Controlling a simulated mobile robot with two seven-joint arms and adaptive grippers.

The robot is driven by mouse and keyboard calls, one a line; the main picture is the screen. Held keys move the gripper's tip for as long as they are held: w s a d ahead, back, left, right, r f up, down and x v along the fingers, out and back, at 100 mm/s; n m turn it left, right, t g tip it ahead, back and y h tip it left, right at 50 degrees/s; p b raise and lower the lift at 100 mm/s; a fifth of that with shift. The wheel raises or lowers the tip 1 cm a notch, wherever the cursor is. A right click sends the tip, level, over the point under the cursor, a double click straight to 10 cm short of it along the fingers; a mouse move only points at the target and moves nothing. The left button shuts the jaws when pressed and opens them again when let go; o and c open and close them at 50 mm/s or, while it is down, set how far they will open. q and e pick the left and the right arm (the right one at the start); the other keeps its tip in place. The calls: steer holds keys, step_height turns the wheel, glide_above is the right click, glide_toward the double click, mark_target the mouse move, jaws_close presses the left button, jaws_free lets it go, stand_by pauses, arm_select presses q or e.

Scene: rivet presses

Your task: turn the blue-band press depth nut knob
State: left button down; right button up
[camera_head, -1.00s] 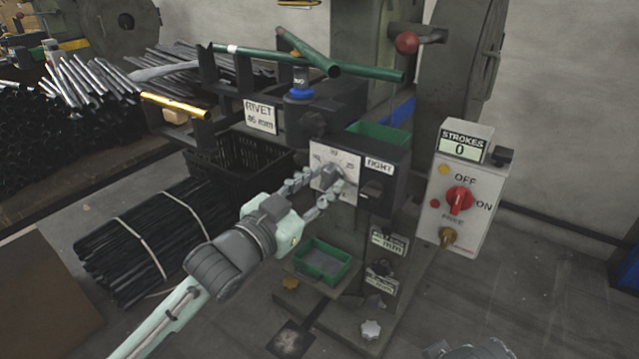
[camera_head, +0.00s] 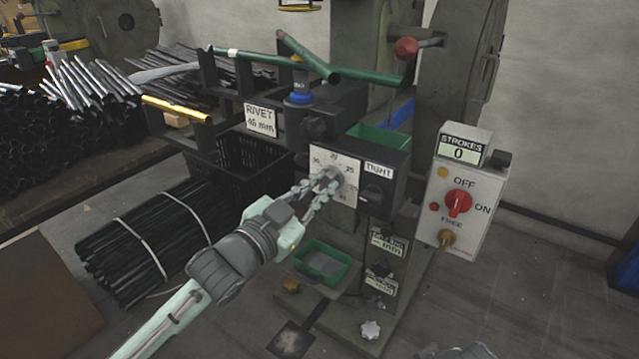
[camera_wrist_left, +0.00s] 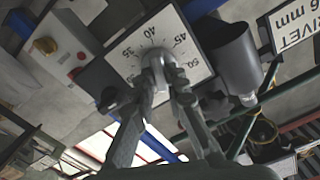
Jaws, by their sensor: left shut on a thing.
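The press's depth nut knob is a grey knob (camera_wrist_left: 157,64) in the middle of a white dial plate (camera_head: 318,156) with numbers around it. The plate is on the front of the dark press head, beside a box marked TIGHT (camera_head: 379,167). My left gripper (camera_head: 322,184) is shut on the knob, its fingers hiding most of it in the head view. In the left wrist view the fingers (camera_wrist_left: 165,85) close around the knob from both sides. A blue band (camera_head: 299,98) shows on the press above. My right gripper is not clearly in view.
A grey control box (camera_head: 462,190) with a STROKES 0 display and a red switch stands to the right. Green tubes (camera_head: 370,77) lie across the press top. A green tray (camera_head: 321,263) sits below the dial, and a black crate (camera_head: 240,158) stands to the left.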

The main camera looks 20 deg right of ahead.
arm_select(q)
steer(key=m+p, duration=0.1)
steer(key=m, duration=0.1)
steer(key=shift+m, duration=0.4)
steer(key=shift+m+p, duration=0.65)
steer(key=shift+m, duration=0.35)
arm_select(e)
steer(key=a+x, duration=0.1)
steer(key=x, duration=0.5)
steer(key=shift+s+f, duration=0.25)
steer(key=shift+s, duration=0.1)
arm_select(q)
steer(key=c, duration=1.5)
jaws_free()
steer(key=shift+c, duration=0.2)
steer(key=shift+s, duration=0.1)
steer(key=v, duration=1.2)
